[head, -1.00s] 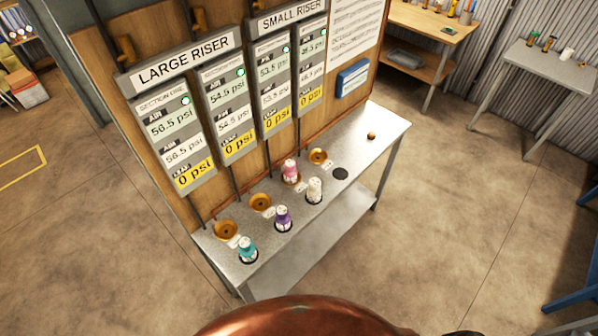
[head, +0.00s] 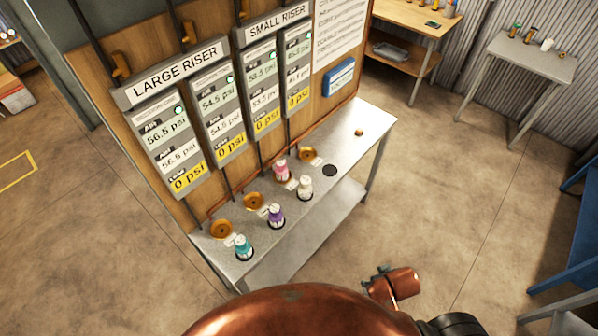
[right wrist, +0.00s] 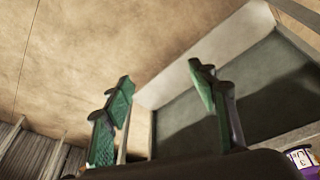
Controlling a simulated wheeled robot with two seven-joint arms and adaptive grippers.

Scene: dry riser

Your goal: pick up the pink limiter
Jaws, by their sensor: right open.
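The pink limiter (head: 281,168) has a pink top. It stands upright at a brass cup in the back row of the metal bench, behind the white limiter (head: 305,187). My right gripper (right wrist: 160,75) shows in the right wrist view with green-padded fingers spread apart and nothing between them. In the head view part of my right arm is in front of the bench at the lower right, well apart from the pink limiter. The pink limiter is not clear in the right wrist view. My left gripper is not in view.
A purple limiter (head: 275,215) and a teal limiter (head: 242,246) stand along the bench front (head: 345,140). Empty brass cups (head: 222,229) are behind them. The gauge board (head: 225,110) rises behind the bench. A dark round spot (head: 330,171) right of the white limiter is bare.

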